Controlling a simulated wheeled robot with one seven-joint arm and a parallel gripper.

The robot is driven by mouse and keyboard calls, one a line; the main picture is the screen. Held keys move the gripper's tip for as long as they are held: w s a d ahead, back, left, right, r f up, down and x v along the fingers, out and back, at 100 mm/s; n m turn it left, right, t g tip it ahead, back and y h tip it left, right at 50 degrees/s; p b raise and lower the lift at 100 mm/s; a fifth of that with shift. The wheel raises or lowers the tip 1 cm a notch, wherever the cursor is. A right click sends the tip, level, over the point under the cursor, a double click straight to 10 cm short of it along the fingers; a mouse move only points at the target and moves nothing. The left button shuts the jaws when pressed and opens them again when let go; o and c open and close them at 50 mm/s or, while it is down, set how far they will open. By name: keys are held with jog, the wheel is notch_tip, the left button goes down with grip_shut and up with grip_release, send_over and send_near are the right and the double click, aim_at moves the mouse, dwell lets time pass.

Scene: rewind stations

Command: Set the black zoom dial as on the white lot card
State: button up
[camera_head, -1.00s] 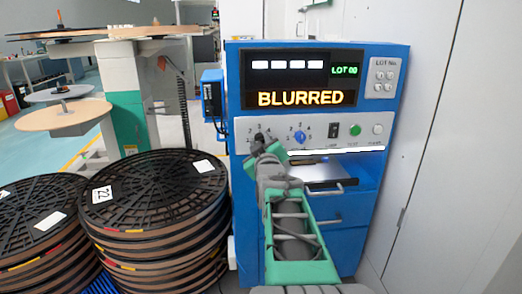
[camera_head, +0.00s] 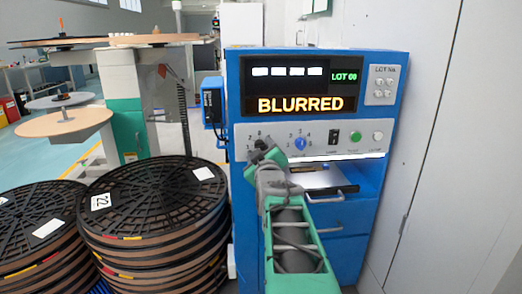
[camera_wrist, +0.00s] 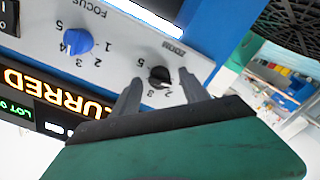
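The black zoom dial (camera_wrist: 160,77) sits on the grey panel under the ZOOM label, with numbers around it. Its exact setting is hard to read. My gripper (camera_wrist: 161,80) is open, with one finger on either side of the dial in the wrist view; I cannot tell whether they touch it. In the head view my gripper (camera_head: 263,149) is at the panel's left end and mostly hides the dial. The blue focus dial (camera_wrist: 77,41) is beside it and also shows in the head view (camera_head: 300,143). The display (camera_head: 300,104) reads BLURRED and LOT 09. I cannot identify the white lot card.
A black switch (camera_head: 333,136), a green button (camera_head: 355,137) and a white button (camera_head: 377,137) are further right. A tray (camera_head: 325,180) juts out below the panel. Stacked black reels (camera_head: 150,200) stand left of the blue cabinet (camera_head: 345,240).

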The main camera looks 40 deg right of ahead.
jog(key=p+v, duration=0.1)
jog(key=v, duration=0.6)
jog(key=shift+s+a+p, duration=0.25)
jog(key=shift+s+p, duration=0.1)
jog(key=shift+p, duration=0.05)
